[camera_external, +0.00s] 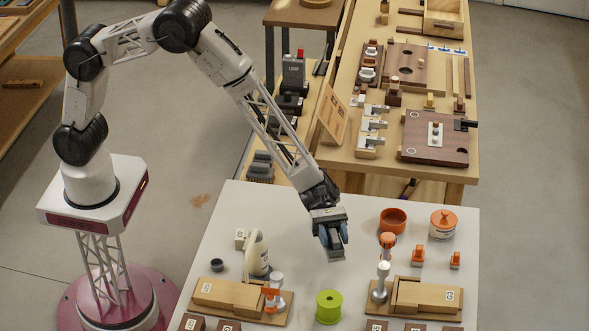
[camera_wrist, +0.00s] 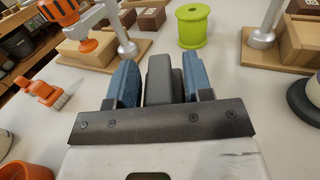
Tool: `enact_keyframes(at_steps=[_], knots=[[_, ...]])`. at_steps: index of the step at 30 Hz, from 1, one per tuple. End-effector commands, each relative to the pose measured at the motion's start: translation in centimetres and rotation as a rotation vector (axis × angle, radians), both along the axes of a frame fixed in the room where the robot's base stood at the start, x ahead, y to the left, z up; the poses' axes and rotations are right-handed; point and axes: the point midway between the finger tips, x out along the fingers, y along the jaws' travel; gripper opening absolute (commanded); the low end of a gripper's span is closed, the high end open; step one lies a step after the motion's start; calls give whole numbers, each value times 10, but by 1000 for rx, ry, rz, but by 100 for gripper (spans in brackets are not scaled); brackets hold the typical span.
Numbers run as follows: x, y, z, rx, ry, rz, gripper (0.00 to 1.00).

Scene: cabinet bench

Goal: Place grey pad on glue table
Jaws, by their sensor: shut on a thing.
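My gripper (camera_external: 331,238) is shut on a grey pad (camera_wrist: 160,80), which sits between the two blue fingers in the wrist view. In the external view the gripper points down above the back middle of a white table (camera_external: 330,275), which I take to be the glue table. A white bottle (camera_external: 257,254) stands on this table to the left of the gripper. The pad appears to be above the table top; the exact gap cannot be told. The fingers partly cover the pad.
A lime green spool (camera_external: 329,306) stands in front, between two wooden blocks with clamps (camera_external: 228,293) (camera_external: 425,296). An orange bowl (camera_external: 393,220), an orange-lidded jar (camera_external: 443,222) and orange brushes (camera_external: 417,256) are at the right. Bare tabletop lies around the gripper.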

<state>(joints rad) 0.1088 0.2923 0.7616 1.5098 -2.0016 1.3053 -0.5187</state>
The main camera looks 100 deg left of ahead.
Motion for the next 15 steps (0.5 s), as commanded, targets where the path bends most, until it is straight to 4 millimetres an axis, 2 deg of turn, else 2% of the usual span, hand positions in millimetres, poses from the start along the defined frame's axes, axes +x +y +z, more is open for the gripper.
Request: enact_keyframes(at_steps=[9, 15], knots=[[0, 0, -30, 0, 2, 0, 22], [0, 0, -33, 0, 0, 0, 22]])
